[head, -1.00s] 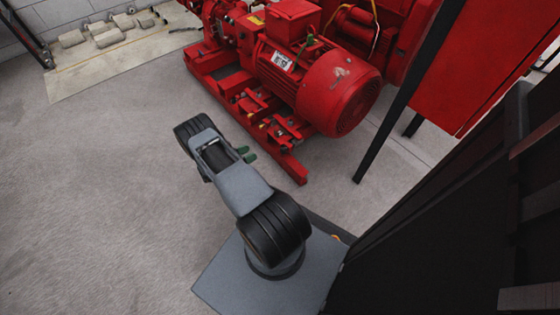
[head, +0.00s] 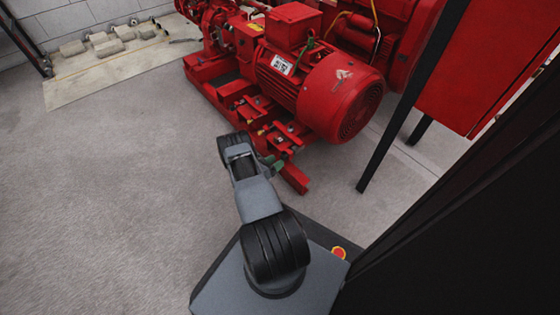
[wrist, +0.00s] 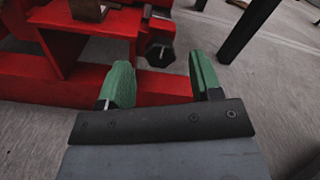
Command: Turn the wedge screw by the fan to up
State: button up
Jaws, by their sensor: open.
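The wedge screw by the fan shows in the wrist view as a dark hexagonal head (wrist: 160,54) on a small red bracket at the motor's base. My gripper (wrist: 160,62) is open, with its two green fingers apart and nothing held. The screw head appears between the fingertips and slightly beyond them; I see no contact. In the head view my gripper (head: 272,162) is beside the fan end of the red motor (head: 312,85), low by the base frame. The fan cover (head: 360,108) is at the motor's right end. The screw's turned position is hard to tell.
The red base frame (head: 293,177) runs under the motor, close to my fingers. A black post (head: 412,95) and a red cabinet (head: 490,65) stand to the right. Grey floor (head: 110,190) is clear at left. Pale blocks (head: 108,45) lie at the back left.

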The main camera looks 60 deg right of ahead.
aim_at(284, 157)
jog(key=shift+b+x, duration=0.3)
jog(key=shift+x, duration=1.1)
jog(key=c, duration=0.9)
